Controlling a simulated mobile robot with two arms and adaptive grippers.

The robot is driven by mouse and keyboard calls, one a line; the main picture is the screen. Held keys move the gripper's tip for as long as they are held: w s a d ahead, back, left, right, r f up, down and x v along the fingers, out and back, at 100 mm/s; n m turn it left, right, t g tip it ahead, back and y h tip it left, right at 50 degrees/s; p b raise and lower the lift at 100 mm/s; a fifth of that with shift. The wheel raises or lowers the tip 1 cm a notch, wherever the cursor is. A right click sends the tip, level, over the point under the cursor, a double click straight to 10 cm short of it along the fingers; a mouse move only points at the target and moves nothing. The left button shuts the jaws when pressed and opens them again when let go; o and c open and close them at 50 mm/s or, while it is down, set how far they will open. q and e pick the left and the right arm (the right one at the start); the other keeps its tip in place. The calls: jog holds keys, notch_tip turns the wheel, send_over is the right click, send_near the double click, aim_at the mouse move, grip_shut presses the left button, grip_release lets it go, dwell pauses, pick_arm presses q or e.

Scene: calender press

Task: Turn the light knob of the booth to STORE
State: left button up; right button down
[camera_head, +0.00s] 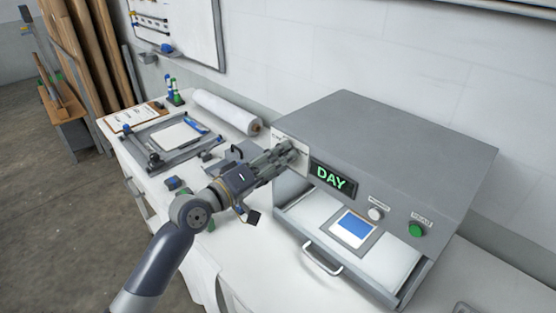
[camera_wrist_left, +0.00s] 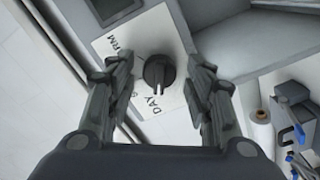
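The grey booth (camera_head: 400,140) stands on the white bench, and its green display (camera_head: 333,177) reads DAY. The light knob (camera_wrist_left: 158,72) is a dark round knob on a white label plate (camera_wrist_left: 125,45) in the left wrist view. Printed words around it include DAY and one ending in RM; the STORE mark is not visible. My left gripper (camera_wrist_left: 162,85) is open, with one finger on each side of the knob and gaps showing between. In the head view the left gripper (camera_head: 290,152) is at the booth's left front and hides the knob. My right gripper is not in view.
The booth's drawer (camera_head: 322,258) is pulled out, holding a framed blue sample (camera_head: 353,228). A white button (camera_head: 376,214) and a green button (camera_head: 416,230) are on the booth front. A paper roll (camera_head: 222,108) and a frame (camera_head: 172,138) lie left on the bench.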

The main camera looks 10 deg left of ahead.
pick_arm(q)
jog(key=c, duration=0.8)
jog(key=shift+o, duration=0.2)
jog(key=shift+m+b, duration=1.8)
jog(key=shift+m, duration=4)
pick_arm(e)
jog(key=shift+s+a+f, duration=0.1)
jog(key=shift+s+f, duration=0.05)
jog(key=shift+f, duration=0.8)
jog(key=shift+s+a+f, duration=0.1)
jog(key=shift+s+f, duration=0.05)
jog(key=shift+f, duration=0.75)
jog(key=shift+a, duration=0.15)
pick_arm(q)
jog(key=o, duration=1.1)
